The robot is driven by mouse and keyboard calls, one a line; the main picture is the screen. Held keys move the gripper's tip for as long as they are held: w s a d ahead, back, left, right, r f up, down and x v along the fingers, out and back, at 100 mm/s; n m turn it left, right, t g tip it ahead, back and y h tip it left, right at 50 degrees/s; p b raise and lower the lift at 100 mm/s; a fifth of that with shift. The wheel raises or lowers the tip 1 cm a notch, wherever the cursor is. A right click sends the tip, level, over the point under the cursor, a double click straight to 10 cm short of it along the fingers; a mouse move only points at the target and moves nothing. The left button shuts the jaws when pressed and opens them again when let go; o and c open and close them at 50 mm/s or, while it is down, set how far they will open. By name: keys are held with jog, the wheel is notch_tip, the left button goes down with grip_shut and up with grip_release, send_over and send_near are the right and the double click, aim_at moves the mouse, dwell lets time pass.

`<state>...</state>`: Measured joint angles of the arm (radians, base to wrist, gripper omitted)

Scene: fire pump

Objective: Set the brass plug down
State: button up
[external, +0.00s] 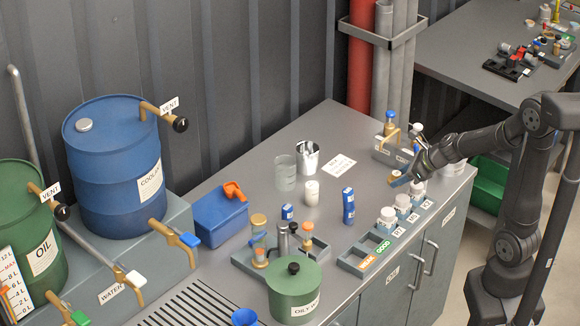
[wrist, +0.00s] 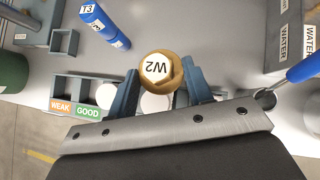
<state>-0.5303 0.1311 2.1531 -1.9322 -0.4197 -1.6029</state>
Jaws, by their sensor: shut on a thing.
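White round shapes show below and between the fingers in the wrist view.
A grey rack (external: 352,266) with WEAK and GOOD labels holds several white-capped jars (external: 386,220) near the front edge. A blue T3 battery-like cylinder (external: 348,206) and a white jar (external: 312,193) stand mid-bench. A green can (external: 295,292) stands front left.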

send_over(338, 199)
jog(key=s+d, duration=0.2)
jog(key=d, duration=0.2)
jog(key=shift+w+a+f, duration=0.15)
jog(key=shift+a+f, duration=0.1)
jog(key=shift+f, duration=1.8)
jog(key=shift+w+a+f, duration=0.15)
jog(key=shift+a+f, duration=0.15)
jog(key=shift+f, duration=1.75)
jog(key=shift+w+a+f, duration=0.15)
jog(key=shift+a+f, duration=0.1)
jog(key=shift+f, duration=1.8)
jog(key=shift+a+v, duration=0.2)
jog(key=shift+v, duration=2.75)
jog(key=shift+r, duration=0.2)
